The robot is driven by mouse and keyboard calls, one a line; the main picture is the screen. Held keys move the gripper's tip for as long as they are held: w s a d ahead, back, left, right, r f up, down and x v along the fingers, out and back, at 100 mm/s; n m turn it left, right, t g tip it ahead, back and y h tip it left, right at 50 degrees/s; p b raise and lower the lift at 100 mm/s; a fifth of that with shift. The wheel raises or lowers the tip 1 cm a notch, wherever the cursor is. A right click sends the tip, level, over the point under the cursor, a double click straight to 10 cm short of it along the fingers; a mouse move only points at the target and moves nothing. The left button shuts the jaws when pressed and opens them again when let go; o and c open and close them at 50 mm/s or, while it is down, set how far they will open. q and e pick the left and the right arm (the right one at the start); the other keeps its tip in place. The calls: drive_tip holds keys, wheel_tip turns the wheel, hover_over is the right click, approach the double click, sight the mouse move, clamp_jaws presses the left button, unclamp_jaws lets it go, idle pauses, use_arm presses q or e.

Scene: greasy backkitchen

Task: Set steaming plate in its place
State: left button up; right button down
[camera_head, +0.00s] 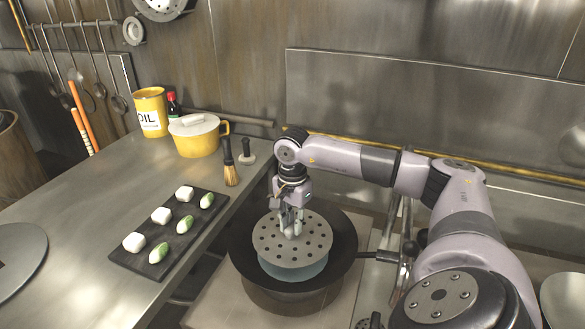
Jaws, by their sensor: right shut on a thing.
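The steaming plate (270,243) is a round grey disc with many holes. It shows in the head view over a dark wok (345,245). A pale blue-grey round form (293,270) shows just under the plate, inside the wok. My right gripper (291,230) points down and is shut on the plate near its middle. I cannot tell whether the plate touches what is below it. My left gripper is not in view.
A black tray (138,262) with white pieces and green-white pieces lies on the steel counter (75,225). The wok handle (378,256) points right.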

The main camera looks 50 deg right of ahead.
sight(292, 234)
drive_tip(key=shift+f, duration=0.15)
idle(0.8)
drive_tip(key=shift+f+b, duration=2.05)
drive_tip(key=shift+f, duration=0.3)
drive_tip(key=shift+s+a+f+b, duration=0.15)
drive_tip(key=shift+f+b, duration=0.15)
drive_tip(key=shift+f, duration=0.35)
drive_tip(key=shift+r+p, duration=0.65)
drive_tip(key=shift+r, duration=0.6)
drive_tip(key=shift+d+r, duration=0.1)
drive_tip(key=shift+d, duration=0.15)
